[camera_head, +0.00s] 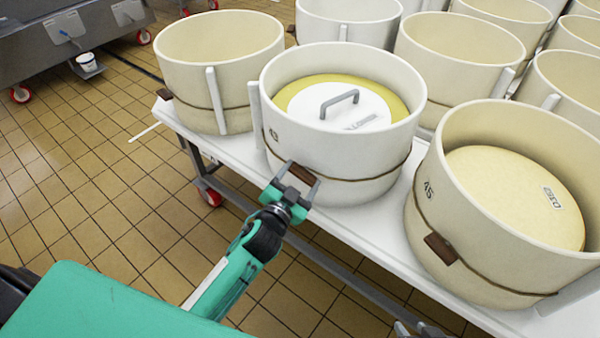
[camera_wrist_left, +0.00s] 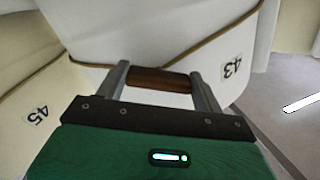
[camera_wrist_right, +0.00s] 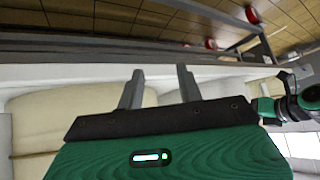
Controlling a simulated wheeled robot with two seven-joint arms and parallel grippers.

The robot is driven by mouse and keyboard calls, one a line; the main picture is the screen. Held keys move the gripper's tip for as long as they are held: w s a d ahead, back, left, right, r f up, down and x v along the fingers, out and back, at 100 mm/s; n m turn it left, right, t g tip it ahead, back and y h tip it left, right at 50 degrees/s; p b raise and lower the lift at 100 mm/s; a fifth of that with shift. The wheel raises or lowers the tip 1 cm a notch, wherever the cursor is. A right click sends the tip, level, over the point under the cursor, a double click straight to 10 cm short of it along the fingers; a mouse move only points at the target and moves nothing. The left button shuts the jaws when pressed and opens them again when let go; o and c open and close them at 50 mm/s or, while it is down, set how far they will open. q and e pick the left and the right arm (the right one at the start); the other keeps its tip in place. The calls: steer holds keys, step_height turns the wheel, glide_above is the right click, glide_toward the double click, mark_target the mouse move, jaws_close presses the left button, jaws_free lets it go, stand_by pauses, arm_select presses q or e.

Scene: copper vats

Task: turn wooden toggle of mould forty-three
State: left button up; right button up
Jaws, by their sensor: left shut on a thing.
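Mould forty-three (camera_head: 345,170) is a cream round mould on the white table, with a cord around it and a white lid with a grey handle (camera_head: 340,102) inside. Its label 43 shows in the left wrist view (camera_wrist_left: 231,67). Its brown wooden toggle (camera_head: 301,173) sits on the cord at the front; it also shows in the left wrist view (camera_wrist_left: 158,80). My left gripper (camera_head: 300,184) is shut on the toggle, a finger at each end. My right gripper (camera_wrist_right: 160,84) is open and empty; its fingertips show at the bottom edge of the head view (camera_head: 415,328).
Mould forty-five (camera_head: 470,235), with its own wooden toggle (camera_head: 440,248), stands to the right on the white table (camera_head: 355,225). Another empty mould (camera_head: 215,75) stands to the left, and several more behind. Tiled floor (camera_head: 75,160) lies open at left.

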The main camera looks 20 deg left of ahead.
arm_select(q)
steer(key=m+p, duration=0.2)
steer(key=m, duration=0.2)
steer(key=shift+r+m, duration=0.15)
steer(key=shift+m, duration=0.15)
arm_select(e)
steer(key=s+d+r+g+h, duration=0.2)
steer(key=s+d+g, duration=0.1)
steer(key=s+d, duration=0.15)
arm_select(q)
steer(key=shift+m+p, duration=0.35)
steer(key=shift+m, duration=0.15)
steer(key=m+p, duration=0.1)
steer(key=m, duration=0.1)
steer(key=shift+m, duration=0.4)
steer(key=shift+m+p, duration=0.5)
steer(key=shift+m, duration=1.7)
arm_select(e)
steer(key=shift+m+g, duration=0.3)
steer(key=shift+g, duration=0.3)
steer(key=shift+d+x, duration=0.2)
steer(key=shift+x, duration=0.7)
steer(key=shift+d+x, duration=0.15)
steer(key=shift+x, duration=0.75)
steer(key=shift+d+x, duration=0.2)
steer(key=shift+x, duration=0.7)
steer(key=shift+f, duration=0.3)
